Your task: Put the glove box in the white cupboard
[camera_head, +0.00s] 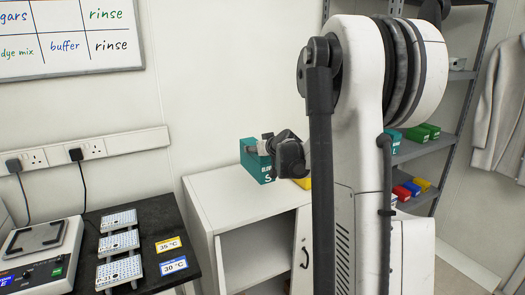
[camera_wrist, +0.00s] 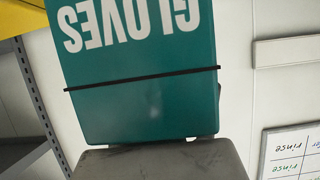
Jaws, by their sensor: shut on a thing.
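The teal glove box (camera_head: 252,165) is in my gripper (camera_head: 270,147), over the top of the white cupboard (camera_head: 225,190). I cannot tell whether its bottom touches that top. In the wrist view the glove box (camera_wrist: 140,85) fills the upper middle, with "GLOVES" lettering upside down and a thin dark line across it. A grey part of my gripper (camera_wrist: 160,160) meets its lower edge there. My gripper is shut on the box; the fingertips are mostly hidden. The cupboard front has an open compartment at the left and a handle on the right; my arm hides part of it.
A yellow box (camera_head: 302,183) shows just right of the glove box, partly hidden by my arm. A dark bench (camera_head: 150,228) with racks and a scale stands left of the cupboard. A grey shelf unit (camera_head: 425,147) with coloured boxes stands right.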

